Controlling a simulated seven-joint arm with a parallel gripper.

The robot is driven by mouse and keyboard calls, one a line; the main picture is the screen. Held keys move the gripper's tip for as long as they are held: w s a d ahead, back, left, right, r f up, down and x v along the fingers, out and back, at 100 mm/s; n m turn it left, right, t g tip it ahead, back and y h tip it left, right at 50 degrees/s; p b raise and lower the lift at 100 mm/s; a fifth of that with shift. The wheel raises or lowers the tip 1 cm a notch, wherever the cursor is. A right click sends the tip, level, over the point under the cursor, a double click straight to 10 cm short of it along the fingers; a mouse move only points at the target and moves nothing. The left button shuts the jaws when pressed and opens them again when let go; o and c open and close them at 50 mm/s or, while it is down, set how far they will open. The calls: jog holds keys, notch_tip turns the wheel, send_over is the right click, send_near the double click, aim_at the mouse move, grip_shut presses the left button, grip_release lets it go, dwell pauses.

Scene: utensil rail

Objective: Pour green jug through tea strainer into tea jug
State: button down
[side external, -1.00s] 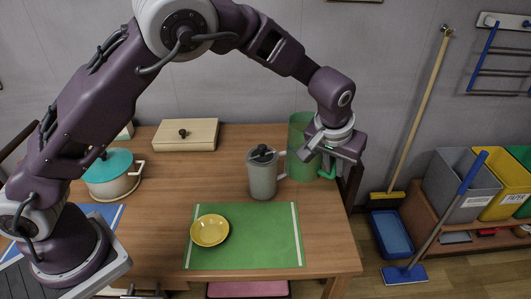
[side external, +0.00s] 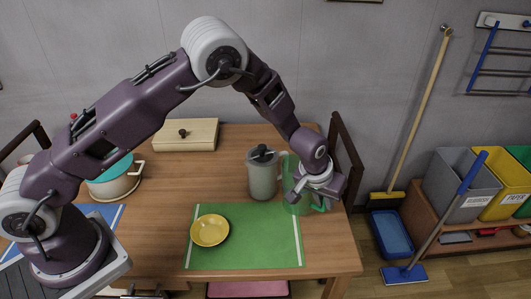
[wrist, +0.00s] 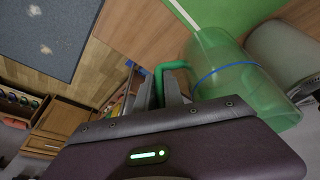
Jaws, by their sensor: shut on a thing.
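My gripper (side external: 321,196) is at the right of the table, shut on the handle of the clear green jug (side external: 291,190). The jug looks about upright; I cannot tell whether its base touches the table. In the wrist view the green jug (wrist: 222,72) shows a blue line around it, and its handle (wrist: 172,66) lies between my fingers. The grey tea jug (side external: 262,180) stands upright just left of the green jug. A small black piece (side external: 262,153) sits on its top; it may be the tea strainer, too small to be sure.
A green mat (side external: 265,245) with a yellow bowl (side external: 209,230) lies in front. A teal-lidded pot (side external: 114,178) and a wooden box (side external: 186,135) stand left and behind. A dark chair (side external: 346,150) is close to the right table edge.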

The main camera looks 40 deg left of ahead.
jog(key=shift+w+a+r+n+h, duration=0.1)
jog(key=shift+a+r+h, duration=0.2)
jog(key=shift+r+h, duration=0.35)
jog(key=shift+s+a+r+n+h, duration=0.1)
jog(key=shift+a+r+h, duration=0.3)
jog(key=shift+r, duration=0.5)
jog(key=shift+w+a+r+n+h, duration=0.1)
jog(key=shift+a+r+h, duration=0.15)
jog(key=shift+r+h, duration=0.4)
jog(key=a+r+n+t+h, duration=0.1)
jog(key=a+r+n+h, duration=0.2)
jog(key=a+r+h, duration=1)
jog(key=shift+w+a+r+n+t, duration=0.3)
jog(key=shift+w+a+r+n, duration=0.1)
jog(key=shift+r, duration=1.5)
jog(key=d+f+m+y, duration=0.1)
jog(key=d+f+y, duration=0.4)
jog(key=f, duration=0.2)
jog(key=d+f+m+g+y, duration=0.1)
jog(key=d+f+m+y, duration=0.1)
jog(key=d+f+y, duration=0.3)
jog(key=s+d+f+m+y, duration=0.1)
jog(key=d+f+y, duration=0.5)
jog(key=f, duration=0.4)
jog(key=shift+m+g+y, duration=0.3)
jog(key=shift+y, duration=0.1)
jog(key=shift+f+y, duration=0.4)
